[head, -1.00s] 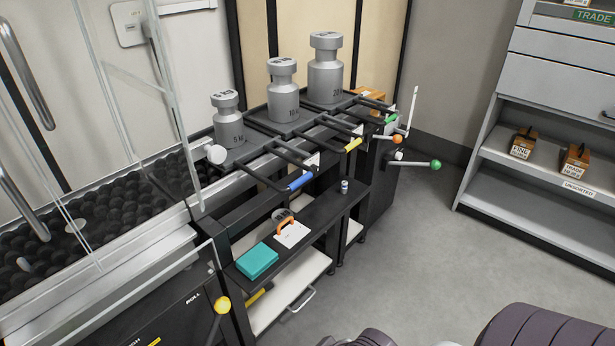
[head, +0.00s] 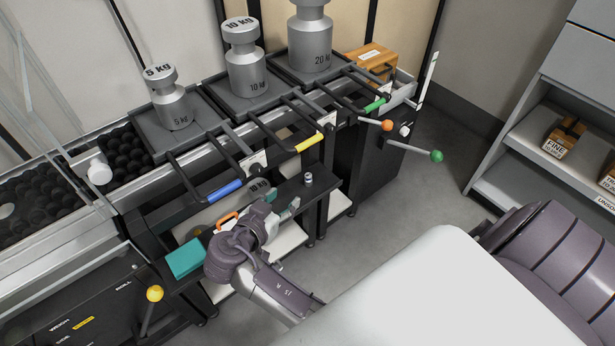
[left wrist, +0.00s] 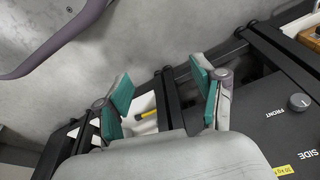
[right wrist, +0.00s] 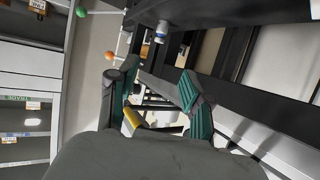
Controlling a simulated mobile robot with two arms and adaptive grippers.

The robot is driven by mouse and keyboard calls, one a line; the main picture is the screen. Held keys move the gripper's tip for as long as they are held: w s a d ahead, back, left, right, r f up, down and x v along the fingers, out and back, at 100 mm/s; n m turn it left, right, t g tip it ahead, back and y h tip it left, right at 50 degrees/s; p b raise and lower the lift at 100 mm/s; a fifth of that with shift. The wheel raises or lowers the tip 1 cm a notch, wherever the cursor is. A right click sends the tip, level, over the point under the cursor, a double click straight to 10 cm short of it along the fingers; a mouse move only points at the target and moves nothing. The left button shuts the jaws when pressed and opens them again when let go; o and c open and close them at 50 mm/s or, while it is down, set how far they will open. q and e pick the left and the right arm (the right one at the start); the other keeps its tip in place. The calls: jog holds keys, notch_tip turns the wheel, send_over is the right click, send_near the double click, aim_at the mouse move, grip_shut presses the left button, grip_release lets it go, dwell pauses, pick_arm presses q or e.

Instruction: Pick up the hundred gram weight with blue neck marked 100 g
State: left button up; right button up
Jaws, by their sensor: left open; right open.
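The small silver weight (head: 308,180) stands upright on the narrow black shelf (head: 330,177) below the scale platforms. In the right wrist view the weight (right wrist: 161,32) shows a blue band at its neck; its marking is too small to read. My right gripper (head: 288,208) is over the shelf, left of the weight and apart from it. In the right wrist view this gripper (right wrist: 160,85) is open and empty, with the weight beyond its fingertips. My left gripper (left wrist: 160,90) is open and empty in the left wrist view; it does not show in the head view.
Large weights marked 5 kg (head: 173,105), 10 kg (head: 245,65) and 20 kg (head: 311,40) stand on platforms above.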

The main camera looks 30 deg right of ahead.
send_near(308, 176)
jog(key=x, duration=0.4)
jog(key=shift+r+b, duration=0.1)
jog(key=shift+b, duration=0.25)
jog(key=x, duration=0.3)
jog(key=shift+w+d+f, duration=0.2)
jog(key=shift+d+f, duration=0.05)
jog(key=shift+w+d+f, duration=0.15)
jog(key=shift+w+d, duration=0.05)
jog(key=shift+d, duration=0.15)
jog(key=shift+c, duration=1.3)
pick_arm(q)
jog(key=r, duration=0.3)
jog(key=shift+w+d+r, duration=0.2)
jog(key=shift+w+r, duration=0.05)
pick_arm(e)
grip_shut()
